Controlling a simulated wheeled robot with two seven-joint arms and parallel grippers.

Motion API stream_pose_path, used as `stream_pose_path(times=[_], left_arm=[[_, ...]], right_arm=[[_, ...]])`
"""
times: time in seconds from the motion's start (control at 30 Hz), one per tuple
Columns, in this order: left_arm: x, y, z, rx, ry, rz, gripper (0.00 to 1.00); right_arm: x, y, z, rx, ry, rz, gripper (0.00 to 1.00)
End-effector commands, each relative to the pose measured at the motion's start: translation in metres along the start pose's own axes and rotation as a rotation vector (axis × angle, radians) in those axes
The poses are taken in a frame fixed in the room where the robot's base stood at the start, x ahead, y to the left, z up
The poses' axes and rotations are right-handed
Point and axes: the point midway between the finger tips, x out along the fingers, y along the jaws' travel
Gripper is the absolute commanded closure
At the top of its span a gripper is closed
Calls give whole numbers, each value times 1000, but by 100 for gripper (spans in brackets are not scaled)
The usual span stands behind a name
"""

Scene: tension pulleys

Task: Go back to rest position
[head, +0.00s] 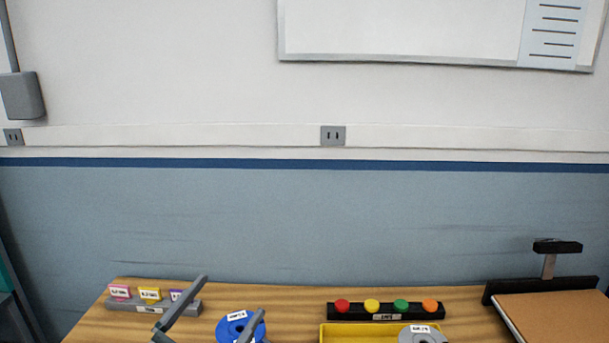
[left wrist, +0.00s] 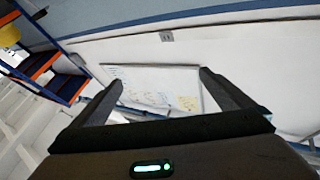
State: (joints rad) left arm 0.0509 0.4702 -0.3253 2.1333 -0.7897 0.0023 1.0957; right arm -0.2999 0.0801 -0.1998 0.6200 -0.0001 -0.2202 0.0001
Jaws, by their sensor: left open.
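My left gripper (head: 230,297) comes up from the bottom edge of the head view, left of the middle, with two grey fingers spread apart. It is open, and nothing shows between the fingers. In the left wrist view my left gripper (left wrist: 158,80) also shows both fingers apart and empty, with the wall and a whiteboard beyond. A blue round pulley (head: 232,328) with white labels lies on the wooden table (head: 285,300), partly behind one finger. I cannot tell how far above the table the fingers are. My right gripper is in neither view.
A grey rack (head: 135,304) with coloured labels stands at the back left. A black strip (head: 355,311) with coloured knobs is at the back, with a yellow tray (head: 333,335) and grey pulley (head: 421,336) in front. A brown board (head: 555,318) lies at right.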

Motion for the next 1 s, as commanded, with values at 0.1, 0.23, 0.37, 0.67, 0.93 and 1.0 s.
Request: stream_pose_path(times=[0.1,0.23,0.37,0.67,0.93,1.0], left_arm=[[-30,-21,28,-31,-126,-201,0],[-75,-36,68,-55,-322,-378,0],[-134,-32,110,-84,-566,-500,0],[-287,37,173,-173,-1175,-522,0],[-364,95,176,-235,-1472,-404,0],[-378,107,174,-249,-1525,-372,0]], right_arm=[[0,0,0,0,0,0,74],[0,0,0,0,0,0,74],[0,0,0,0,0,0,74],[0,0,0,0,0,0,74],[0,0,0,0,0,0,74],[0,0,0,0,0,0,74]])
